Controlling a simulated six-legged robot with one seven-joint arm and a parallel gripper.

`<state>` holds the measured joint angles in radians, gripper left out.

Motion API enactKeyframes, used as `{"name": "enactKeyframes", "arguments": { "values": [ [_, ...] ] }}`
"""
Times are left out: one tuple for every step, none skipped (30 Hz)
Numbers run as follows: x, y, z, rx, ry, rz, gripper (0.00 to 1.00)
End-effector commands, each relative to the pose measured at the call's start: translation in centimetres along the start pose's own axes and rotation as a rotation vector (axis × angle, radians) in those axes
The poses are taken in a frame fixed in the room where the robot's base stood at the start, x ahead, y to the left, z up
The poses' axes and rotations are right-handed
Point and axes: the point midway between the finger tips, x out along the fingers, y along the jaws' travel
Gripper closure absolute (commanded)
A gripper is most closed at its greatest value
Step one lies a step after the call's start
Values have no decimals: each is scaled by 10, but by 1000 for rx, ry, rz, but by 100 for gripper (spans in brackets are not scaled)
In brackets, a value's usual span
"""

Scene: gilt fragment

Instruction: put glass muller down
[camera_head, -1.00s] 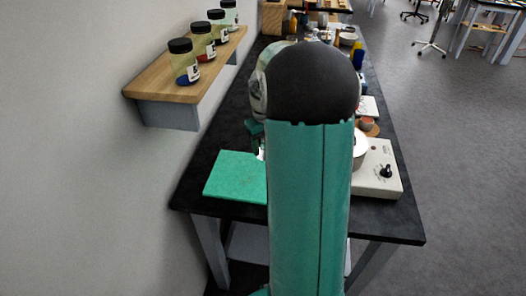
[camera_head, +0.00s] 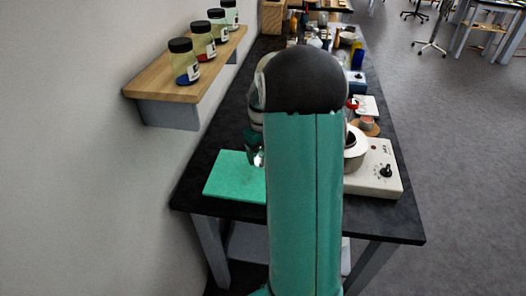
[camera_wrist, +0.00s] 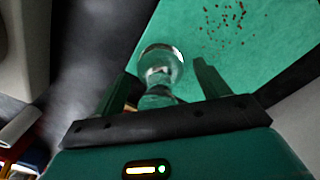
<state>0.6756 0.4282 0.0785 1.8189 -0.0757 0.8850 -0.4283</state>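The glass muller (camera_wrist: 161,68) is clear, with a round end and a narrower neck. In the wrist view it stands out between the two green fingers of my gripper (camera_wrist: 162,70), over a green slab (camera_wrist: 215,60). The fingers are apart, with a visible gap on each side of the glass. In the head view the slab (camera_head: 232,180) lies at the bench's near left, and my gripper (camera_head: 257,155) is above its right part, with a bit of glass showing. My arm hides much of this. I cannot tell whether the muller touches the slab.
Reddish-brown specks (camera_wrist: 225,18) lie on the slab. A white hotplate (camera_head: 378,172) with a pale round vessel (camera_head: 355,148) stands to the right. A wooden shelf (camera_head: 188,75) with several jars projects from the left wall. More items crowd the bench's far end.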

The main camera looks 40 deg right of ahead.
Motion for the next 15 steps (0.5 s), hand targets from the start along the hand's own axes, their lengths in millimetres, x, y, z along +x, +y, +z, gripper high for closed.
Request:
{"name": "enactKeyframes", "arguments": {
  "values": [
    [0,0,0,0,0,0,26],
    [0,0,0,0,0,0,26],
    [0,0,0,0,0,0,26],
    [0,0,0,0,0,0,26],
    [0,0,0,0,0,0,26],
    [-1,0,0,0,0,0,26],
    [-2,0,0,0,0,0,26],
    [-3,0,0,0,1,0,26],
    [-6,0,0,0,1,1,26],
    [-9,0,0,0,2,1,26],
    [-13,0,0,0,2,2,26],
    [-19,0,0,0,2,2,26],
    [-24,1,0,0,3,2,26],
    [-30,1,-1,0,5,3,26],
    [-38,1,-1,0,4,3,26]
  ]
}}
